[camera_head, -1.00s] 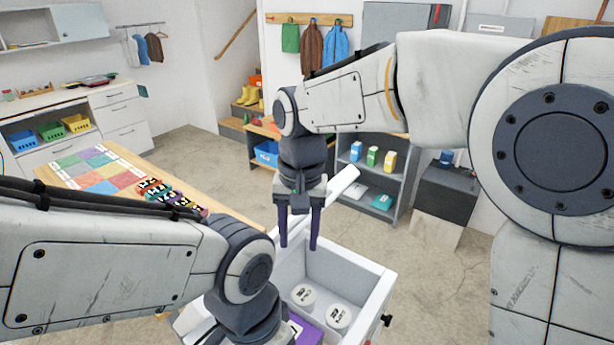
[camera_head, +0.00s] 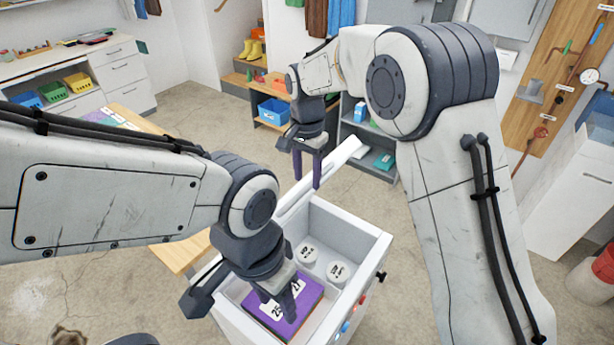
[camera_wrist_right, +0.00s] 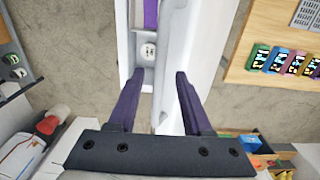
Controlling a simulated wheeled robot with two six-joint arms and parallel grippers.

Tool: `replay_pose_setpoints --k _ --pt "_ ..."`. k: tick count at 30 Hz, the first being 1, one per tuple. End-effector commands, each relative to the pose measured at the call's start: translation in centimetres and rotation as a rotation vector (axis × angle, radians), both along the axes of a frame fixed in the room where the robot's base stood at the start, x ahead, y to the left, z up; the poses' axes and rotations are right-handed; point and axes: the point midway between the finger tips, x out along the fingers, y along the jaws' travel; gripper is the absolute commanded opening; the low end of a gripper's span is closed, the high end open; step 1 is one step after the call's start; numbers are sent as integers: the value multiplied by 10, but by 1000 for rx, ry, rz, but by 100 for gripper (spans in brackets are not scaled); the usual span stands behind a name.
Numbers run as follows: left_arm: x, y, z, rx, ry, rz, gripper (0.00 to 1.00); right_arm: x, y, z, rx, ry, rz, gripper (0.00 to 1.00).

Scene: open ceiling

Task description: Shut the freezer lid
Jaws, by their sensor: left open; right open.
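The white chest freezer (camera_head: 372,250) stands open in front of me in the head view. Its lid (camera_head: 335,168) is raised and seen nearly edge-on along the left side. Inside are a purple box (camera_head: 312,290) and two white tubs (camera_head: 337,271). In the right wrist view the lid (camera_wrist_right: 185,40) passes at and behind the right-hand finger; contact cannot be told. My left gripper (camera_head: 288,303) is open over the near part of the freezer; its fingers are partly hidden.
A wooden table (camera_head: 185,255) stands left of the freezer, close to the lid. A grey shelf (camera_head: 370,150) and a blue bin (camera_head: 274,110) are beyond. A white cabinet (camera_head: 575,185) stands at the right. Floor between freezer and shelf is clear.

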Motion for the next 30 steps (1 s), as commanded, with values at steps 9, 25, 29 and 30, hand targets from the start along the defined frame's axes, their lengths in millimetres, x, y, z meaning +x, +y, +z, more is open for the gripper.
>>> replay_pose_setpoints --k 9,25,29,30 --pt "0 0 6 0 0 -1 50 0 0 -19 0 -1 1 50" --pt "0 0 6 0 0 -1 50 0 0 -19 0 -1 1 0" --pt "0 0 6 0 0 -1 50 0 0 -19 0 -1 1 0" --pt "0 0 6 0 0 -1 50 0 0 -19 0 -1 1 0"
